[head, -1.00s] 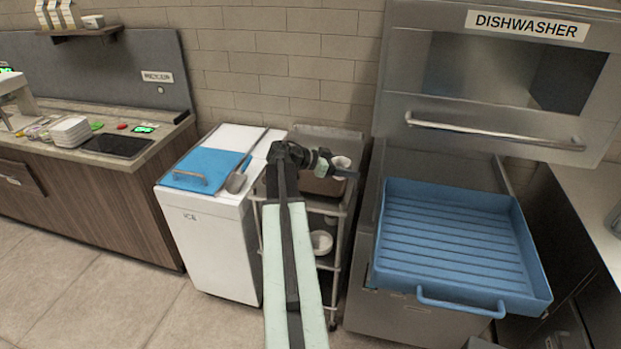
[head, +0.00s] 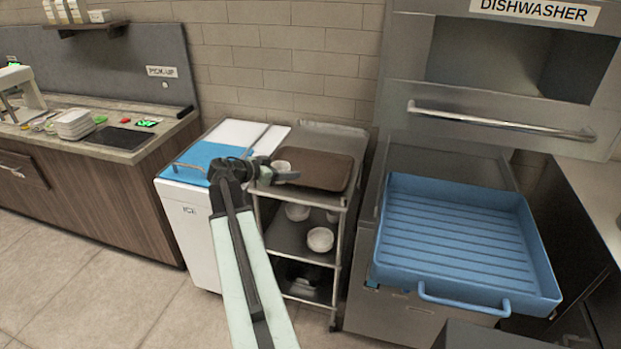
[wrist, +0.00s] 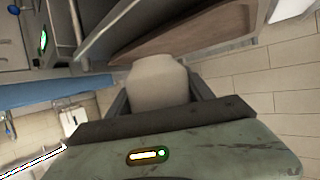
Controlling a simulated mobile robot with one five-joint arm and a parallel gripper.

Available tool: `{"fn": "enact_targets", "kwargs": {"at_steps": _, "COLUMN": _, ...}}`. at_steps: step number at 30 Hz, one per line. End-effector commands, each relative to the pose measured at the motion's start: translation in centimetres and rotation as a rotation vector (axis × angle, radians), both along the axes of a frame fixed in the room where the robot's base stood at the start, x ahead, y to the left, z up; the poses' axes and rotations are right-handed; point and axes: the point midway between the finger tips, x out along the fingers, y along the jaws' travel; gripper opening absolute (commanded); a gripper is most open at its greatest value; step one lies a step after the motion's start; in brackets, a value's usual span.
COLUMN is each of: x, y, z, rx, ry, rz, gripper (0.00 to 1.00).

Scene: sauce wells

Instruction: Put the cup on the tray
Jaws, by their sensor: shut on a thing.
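My gripper (head: 282,175) is shut on a white cup (head: 281,166) at the left end of the cart's top. The cup also shows in the wrist view (wrist: 158,85), between the two dark fingers. A brown tray (head: 325,170) lies on the cart's top shelf, just right of the cup. Its brown edge shows beyond the cup in the wrist view (wrist: 190,36). I cannot tell whether the cup touches the tray or is held above it. The tray's left end is partly hidden by my gripper and the cup.
The metal cart (head: 343,205) holds white bowls (head: 320,239) on a lower shelf. The ice chest (head: 190,230) with a blue lid stands left of it. A blue dishwasher rack (head: 455,240) is at right. Most of the brown tray is clear.

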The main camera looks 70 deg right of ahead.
Motion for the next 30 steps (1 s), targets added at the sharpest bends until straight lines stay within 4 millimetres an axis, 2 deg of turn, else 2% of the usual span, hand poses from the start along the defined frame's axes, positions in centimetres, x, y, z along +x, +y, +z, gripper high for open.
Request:
{"fn": "enact_targets", "kwargs": {"at_steps": 1, "x": 0.6, "y": 0.5, "z": -0.8, "rx": 0.0, "ry": 0.002, "rz": 0.023, "gripper": 0.18}}
{"fn": "enact_targets", "kwargs": {"at_steps": 3, "x": 1.2, "y": 0.6, "z": -0.7, "rx": -0.001, "ry": 0.001, "rz": 0.04, "gripper": 0.18}}
{"fn": "enact_targets", "kwargs": {"at_steps": 7, "x": 0.9, "y": -0.3, "z": -0.6, "rx": -0.001, "ry": 0.001, "rz": 0.038, "gripper": 0.18}}
{"fn": "enact_targets", "kwargs": {"at_steps": 11, "x": -0.2, "y": -3.6, "z": -1.0, "rx": 0.0, "ry": 0.0, "rz": 0.034, "gripper": 0.18}}
{"fn": "enact_targets", "kwargs": {"at_steps": 18, "x": -2.7, "y": -10.8, "z": -1.7, "rx": -0.001, "ry": 0.0, "rz": 0.035, "gripper": 0.18}}
{"fn": "enact_targets", "kwargs": {"at_steps": 21, "x": -3.6, "y": -13.0, "z": -1.9, "rx": -0.001, "ry": 0.0, "rz": 0.035, "gripper": 0.18}}
{"fn": "enact_targets", "kwargs": {"at_steps": 25, "x": -4.2, "y": -14.5, "z": -2.0, "rx": 0.0, "ry": 0.0, "rz": 0.036, "gripper": 0.18}}
{"fn": "enact_targets", "kwargs": {"at_steps": 30, "x": -4.4, "y": -14.7, "z": -2.2, "rx": -0.001, "ry": 0.0, "rz": 0.037, "gripper": 0.18}}
